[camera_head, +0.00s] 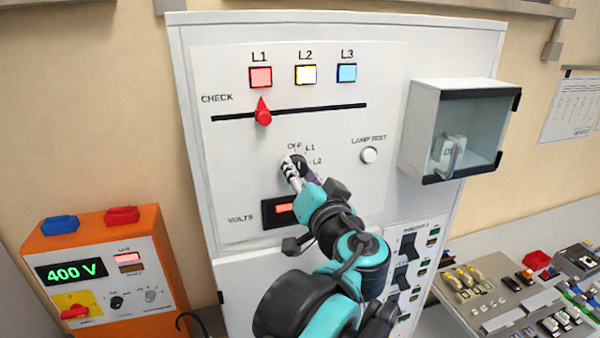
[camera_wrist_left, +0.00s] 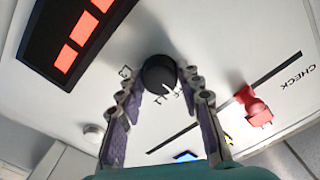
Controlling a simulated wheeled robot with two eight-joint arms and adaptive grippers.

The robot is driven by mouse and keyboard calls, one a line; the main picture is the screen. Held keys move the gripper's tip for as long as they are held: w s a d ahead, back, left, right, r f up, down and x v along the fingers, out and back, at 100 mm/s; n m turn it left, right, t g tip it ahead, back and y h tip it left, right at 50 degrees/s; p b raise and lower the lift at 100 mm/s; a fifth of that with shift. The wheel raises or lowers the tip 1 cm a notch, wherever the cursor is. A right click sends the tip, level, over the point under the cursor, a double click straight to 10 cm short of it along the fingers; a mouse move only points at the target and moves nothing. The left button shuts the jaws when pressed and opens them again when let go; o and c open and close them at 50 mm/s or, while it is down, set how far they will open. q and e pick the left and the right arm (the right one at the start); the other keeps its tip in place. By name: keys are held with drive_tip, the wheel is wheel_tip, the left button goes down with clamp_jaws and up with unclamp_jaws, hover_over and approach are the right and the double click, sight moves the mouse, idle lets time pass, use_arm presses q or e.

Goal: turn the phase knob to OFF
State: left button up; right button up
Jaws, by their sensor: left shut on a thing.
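The phase knob (camera_head: 300,160) is a round black knob on the white panel, with OFF, L1 and L2 printed around its upper right side. My left gripper (camera_head: 291,170) reaches up to it and covers much of it. In the left wrist view the black knob (camera_wrist_left: 158,72) sits between the fingertips of the left gripper (camera_wrist_left: 161,80), which is shut on it from both sides. Small white marks show at the knob's lower edge, but I cannot tell which label its pointer faces. My right gripper is not in view.
The red CHECK slider (camera_head: 263,114) sits above the knob, under three lamps. A VOLTS display (camera_head: 284,209) glows red below left. A glass-fronted box (camera_head: 458,130) juts out at right. An orange supply (camera_head: 105,265) reads 400 V. Switch boards (camera_head: 510,300) fill the right bench.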

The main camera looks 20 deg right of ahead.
use_arm(q)
drive_tip(key=shift+f, duration=0.1)
drive_tip(key=o, duration=1.2)
drive_tip(key=shift+c, duration=0.2)
drive_tip(key=s, duration=1.2)
drive_tip(key=shift+d, duration=0.2)
